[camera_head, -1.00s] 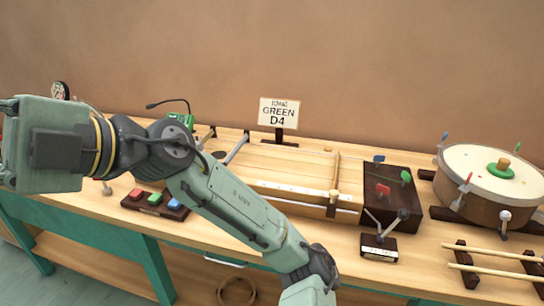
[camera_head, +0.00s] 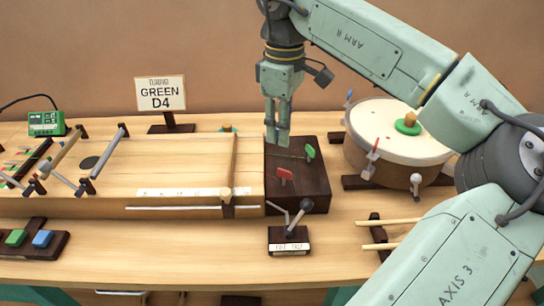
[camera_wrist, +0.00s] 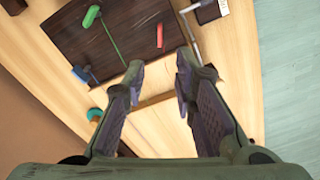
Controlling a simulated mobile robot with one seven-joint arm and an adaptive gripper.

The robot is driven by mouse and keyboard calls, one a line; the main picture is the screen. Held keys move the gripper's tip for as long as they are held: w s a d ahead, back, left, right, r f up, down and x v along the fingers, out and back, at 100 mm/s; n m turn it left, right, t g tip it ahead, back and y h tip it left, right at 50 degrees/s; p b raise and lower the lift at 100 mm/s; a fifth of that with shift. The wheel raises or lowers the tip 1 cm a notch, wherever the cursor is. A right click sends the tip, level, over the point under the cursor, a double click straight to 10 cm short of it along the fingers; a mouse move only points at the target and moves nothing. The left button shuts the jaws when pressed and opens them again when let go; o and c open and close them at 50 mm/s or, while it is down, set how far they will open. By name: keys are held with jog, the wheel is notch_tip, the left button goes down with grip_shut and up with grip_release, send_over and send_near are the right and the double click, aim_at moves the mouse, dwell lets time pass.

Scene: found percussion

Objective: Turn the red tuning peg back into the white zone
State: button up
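The red tuning peg (camera_head: 285,175) stands near the front of the dark peg block (camera_head: 312,192) at the right end of the stringed box. It also shows in the wrist view (camera_wrist: 160,36), ahead of my fingers. A green peg (camera_head: 309,151) stands behind it to the right. A blue peg (camera_wrist: 82,73) shows in the wrist view, left of my fingers; my gripper appears to hide it in the head view. My gripper (camera_head: 277,142) points down above the back part of the block, with its fingers apart and empty. It is apart from the red peg. I cannot make out a white zone.
A drum (camera_head: 395,170) with upright levers, one red-tagged (camera_head: 372,155), stands to the right. A metal lever stand (camera_head: 290,242) is in front of the block. Drumsticks (camera_head: 390,222) lie at the front right. A "GREEN D4" sign (camera_head: 160,95) stands behind the box.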

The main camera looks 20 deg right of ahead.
aim_at(284, 174)
notch_tip(284, 174, down, 11)
jog(key=shift+s+d+r+p, duration=0.1)
jog(key=shift+r+p, duration=0.05)
jog(key=shift+p, duration=1.05)
grip_shut()
